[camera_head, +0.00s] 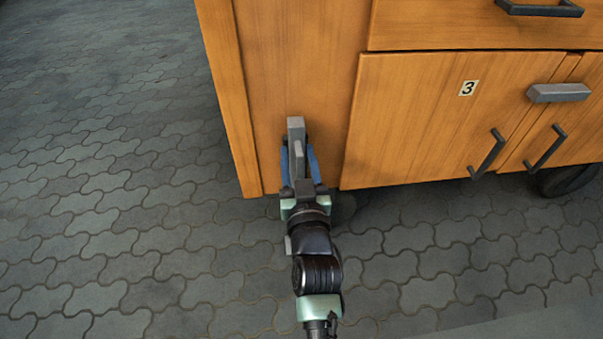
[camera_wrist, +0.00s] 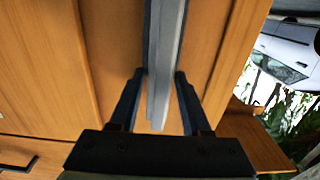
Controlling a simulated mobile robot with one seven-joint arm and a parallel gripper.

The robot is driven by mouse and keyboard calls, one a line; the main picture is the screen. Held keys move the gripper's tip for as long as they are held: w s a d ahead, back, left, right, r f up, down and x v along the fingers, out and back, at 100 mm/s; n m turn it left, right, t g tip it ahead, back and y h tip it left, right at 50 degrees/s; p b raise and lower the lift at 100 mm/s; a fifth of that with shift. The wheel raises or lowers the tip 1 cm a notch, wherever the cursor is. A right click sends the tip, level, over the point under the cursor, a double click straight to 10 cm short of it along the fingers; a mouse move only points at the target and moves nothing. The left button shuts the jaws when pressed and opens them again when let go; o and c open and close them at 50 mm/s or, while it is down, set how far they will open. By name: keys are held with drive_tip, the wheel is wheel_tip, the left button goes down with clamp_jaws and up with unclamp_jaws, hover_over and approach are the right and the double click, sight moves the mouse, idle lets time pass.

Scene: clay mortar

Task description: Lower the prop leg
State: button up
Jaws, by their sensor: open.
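The prop leg is a grey metal bar (camera_head: 296,126) on the end panel of the wooden cabinet (camera_head: 420,115). In the wrist view the bar (camera_wrist: 164,60) runs from the top edge down the middle. My gripper (camera_head: 297,150) is at the bar, with its two fingers spread on either side of it. In the wrist view the open gripper (camera_wrist: 160,75) has the bar between its fingers, with gaps showing on both sides. My gripper hides part of the leg's lower portion in the head view.
The cabinet has a drawer, doors with dark handles (camera_head: 487,154), a grey latch block (camera_head: 558,93) and a dark wheel (camera_head: 568,180). Paving (camera_head: 100,190) at left is clear. A white car (camera_wrist: 290,45) and plants (camera_wrist: 280,115) show behind.

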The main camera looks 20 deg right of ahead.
drive_tip(key=p+v, duration=0.4)
drive_tip(key=v, duration=0.8)
drive_tip(key=shift+s+p, duration=0.3)
drive_tip(key=shift+p, duration=0.05)
drive_tip(key=shift+a, duration=0.1)
